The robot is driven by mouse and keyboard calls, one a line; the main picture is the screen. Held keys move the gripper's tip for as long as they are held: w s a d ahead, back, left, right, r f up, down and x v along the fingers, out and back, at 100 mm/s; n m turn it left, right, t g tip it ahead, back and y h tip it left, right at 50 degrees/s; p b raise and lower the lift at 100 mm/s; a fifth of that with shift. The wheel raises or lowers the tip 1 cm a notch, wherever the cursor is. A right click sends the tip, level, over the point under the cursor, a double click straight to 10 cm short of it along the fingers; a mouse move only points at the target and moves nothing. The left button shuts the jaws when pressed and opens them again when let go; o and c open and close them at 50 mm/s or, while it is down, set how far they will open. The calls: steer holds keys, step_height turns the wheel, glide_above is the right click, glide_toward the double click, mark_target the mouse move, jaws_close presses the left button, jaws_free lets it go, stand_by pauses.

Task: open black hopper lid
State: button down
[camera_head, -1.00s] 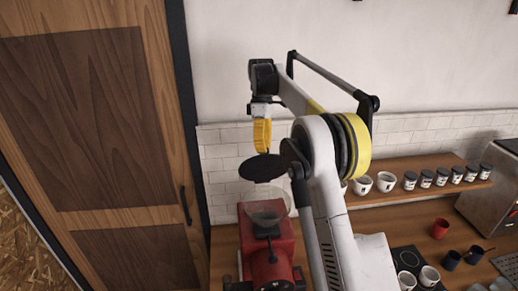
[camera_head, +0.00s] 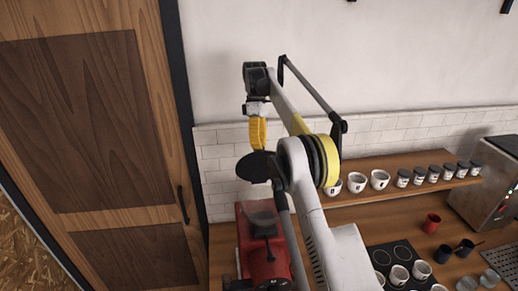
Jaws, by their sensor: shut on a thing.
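The black hopper lid (camera_head: 254,167) is a round disc held in the air above the red grinder (camera_head: 262,262), apart from it. The clear hopper (camera_head: 261,213) stands on top of the grinder and its upper part is open to view below the lid. My gripper (camera_head: 258,147), with yellow fingers, points down and is shut on the lid from above. The exact grip point on the lid is small and partly hidden. My arm covers the right side of the lid and grinder.
A wooden shelf (camera_head: 402,193) with cups and several jars runs along the tiled wall to the right. Below it, the counter holds a red cup (camera_head: 432,223), dark cups and a steel machine (camera_head: 487,190). A wooden door (camera_head: 95,130) stands at left.

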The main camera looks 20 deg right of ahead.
steer(key=c, duration=1.5)
jaws_free()
steer(key=shift+w+d+f, duration=0.1)
steer(key=shift+f, duration=0.1)
steer(key=o, duration=0.4)
steer(key=shift+w+d, duration=0.1)
steer(key=shift+o, duration=0.2)
steer(key=shift+w+d+f, duration=0.1)
steer(key=shift+w, duration=0.05)
steer(key=shift+a, duration=0.2)
